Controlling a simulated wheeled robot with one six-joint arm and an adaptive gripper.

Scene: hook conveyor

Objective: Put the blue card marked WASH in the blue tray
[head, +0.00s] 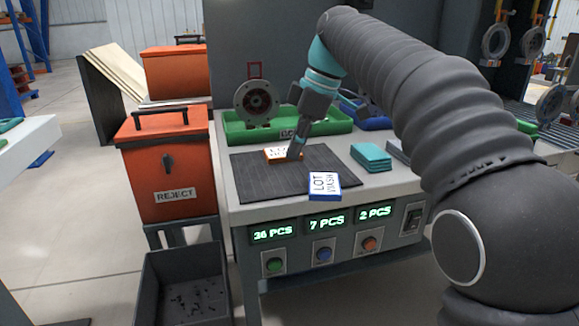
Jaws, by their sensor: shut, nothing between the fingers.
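The blue card (325,185) has a white face reading "LOT WASH". It lies near the front edge of the bench, at the front right of the dark mat. My gripper (294,157) is shut, low over the mat, behind and left of the blue card and apart from it. Its tip is at the right end of an orange-edged card (279,154); I cannot tell whether they touch. The blue tray (378,123) is at the back of the bench, right of the green tray, and my arm hides much of it.
A green tray (240,133) with a grey flanged part (257,102) stands at the back left. A teal stack (371,157) lies right of the dark mat (258,179). The bench front has lit counters and buttons. An orange REJECT bin (168,165) stands left.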

